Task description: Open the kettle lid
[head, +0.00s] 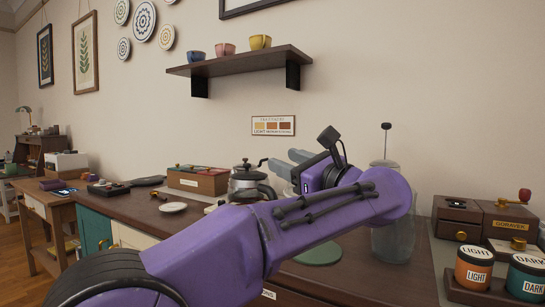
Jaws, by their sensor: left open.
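The kettle (248,188) stands on the dark counter left of the picture's middle. It has a shiny silver and glass-like body and a lid (247,172) with a small knob on top. The lid looks seated on the kettle. My left gripper (282,160) is open, its two grey fingers pointing left toward the upper right side of the kettle. The fingers seem close to the lid, but I cannot tell whether they touch it. My purple left arm hides part of the counter in front of the kettle. My right gripper is not in view.
A glass plunger pot (393,240) stands partly behind my left arm. A wooden box (198,181) and a white saucer (173,207) lie left of the kettle. A green mat (320,251) and labelled jars (474,267) are to the right. A shelf (240,62) hangs above.

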